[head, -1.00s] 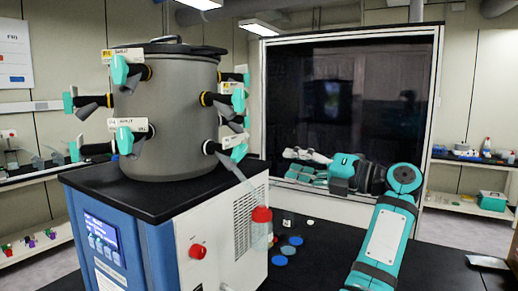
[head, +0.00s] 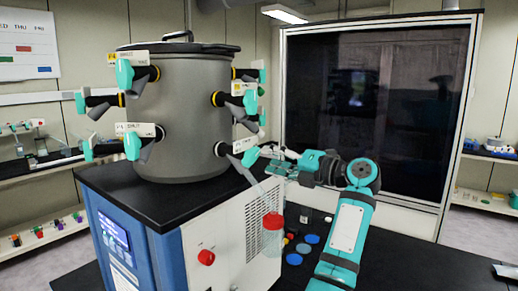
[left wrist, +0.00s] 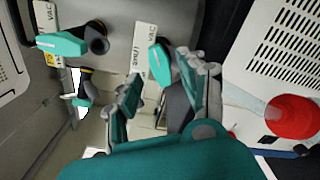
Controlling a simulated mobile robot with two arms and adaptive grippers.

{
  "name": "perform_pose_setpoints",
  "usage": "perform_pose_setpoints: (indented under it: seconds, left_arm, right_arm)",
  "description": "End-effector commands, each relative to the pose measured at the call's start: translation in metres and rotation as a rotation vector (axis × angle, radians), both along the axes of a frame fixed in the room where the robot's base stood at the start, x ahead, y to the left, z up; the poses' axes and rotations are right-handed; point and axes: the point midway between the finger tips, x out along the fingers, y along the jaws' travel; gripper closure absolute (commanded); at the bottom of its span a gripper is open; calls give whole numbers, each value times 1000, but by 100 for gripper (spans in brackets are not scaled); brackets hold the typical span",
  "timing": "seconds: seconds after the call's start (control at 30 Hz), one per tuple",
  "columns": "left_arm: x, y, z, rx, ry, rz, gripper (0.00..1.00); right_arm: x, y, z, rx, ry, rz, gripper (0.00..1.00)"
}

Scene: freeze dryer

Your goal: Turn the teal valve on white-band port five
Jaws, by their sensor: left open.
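A grey drum (head: 180,110) carries several black ports with teal valves and white tags. The lower right port (head: 232,150) has a pale band and a teal valve (head: 250,156); its tag number is too small to read. My left gripper (head: 268,161) is open just right of this valve. In the left wrist view, my left gripper (left wrist: 167,78) has its fingers spread, with a teal valve (left wrist: 160,62) beyond and between the tips. I cannot tell whether they touch. My right gripper is out of view.
Blue discs (head: 303,250) lie on the black bench. A dark-glass cabinet (head: 370,110) stands behind. Other valves, such as the upper left one (head: 125,74), surround the drum.

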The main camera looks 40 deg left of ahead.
Motion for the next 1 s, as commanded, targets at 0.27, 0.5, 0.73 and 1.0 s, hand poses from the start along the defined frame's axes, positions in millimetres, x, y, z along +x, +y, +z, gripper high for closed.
perform_pose_setpoints:
  seconds: [0.27,0.5,0.73,1.0]
  left_arm:
    - [-5,40,2,0,1,1,58]
    - [-5,47,0,-1,0,0,58]
    - [-5,47,0,-1,0,0,67]
    - [-5,47,0,-1,0,0,100]
  right_arm:
    - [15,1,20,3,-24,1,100]
    - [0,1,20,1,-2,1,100]
    - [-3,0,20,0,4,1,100]
    - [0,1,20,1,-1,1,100]
